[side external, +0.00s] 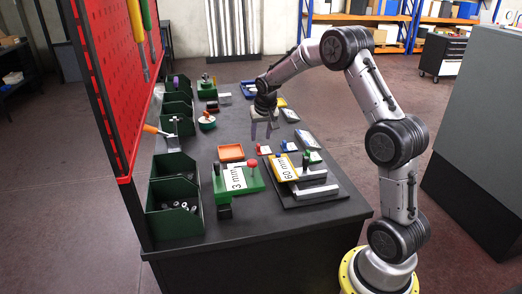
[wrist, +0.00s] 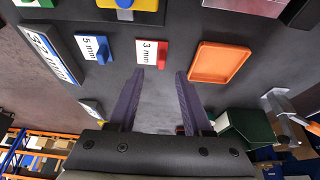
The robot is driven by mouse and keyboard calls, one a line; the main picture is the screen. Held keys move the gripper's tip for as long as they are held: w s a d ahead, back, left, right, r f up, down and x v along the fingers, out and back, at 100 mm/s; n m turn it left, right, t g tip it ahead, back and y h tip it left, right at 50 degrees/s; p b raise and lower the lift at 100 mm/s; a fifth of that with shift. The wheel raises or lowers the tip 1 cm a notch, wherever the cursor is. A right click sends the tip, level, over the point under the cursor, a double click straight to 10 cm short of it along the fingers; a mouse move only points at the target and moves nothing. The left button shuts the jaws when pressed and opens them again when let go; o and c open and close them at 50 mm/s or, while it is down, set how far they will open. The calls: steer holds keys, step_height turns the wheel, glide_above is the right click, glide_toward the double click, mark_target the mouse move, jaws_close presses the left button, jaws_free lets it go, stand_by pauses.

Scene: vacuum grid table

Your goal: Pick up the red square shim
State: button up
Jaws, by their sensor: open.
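The red square shim (wrist: 164,55) lies flat on the dark table, with a white "3 mm" label (wrist: 147,52) beside it. It also shows in the side external view (side external: 264,150), small, just below my gripper (side external: 262,133). In the wrist view my gripper (wrist: 160,74) is open, with its two purple fingers apart and nothing between them. The shim lies just beyond the fingertips in that picture, close to the left one. The height of the fingers above the table is hard to tell.
An orange tray (wrist: 219,62) lies right of the shim, and a blue shim (wrist: 101,51) with a "5 mm" label lies left. A green block (side external: 252,184) and a yellow block (side external: 278,169) stand nearer the table's front. Green bins (side external: 174,222) line the left edge.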

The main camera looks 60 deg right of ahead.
mark_target(258, 145)
steer(key=shift+x, duration=3.05)
steer(key=shift+w+a, duration=0.1)
steer(key=shift+w, duration=0.05)
steer(key=shift+r, duration=0.1)
jaws_close()
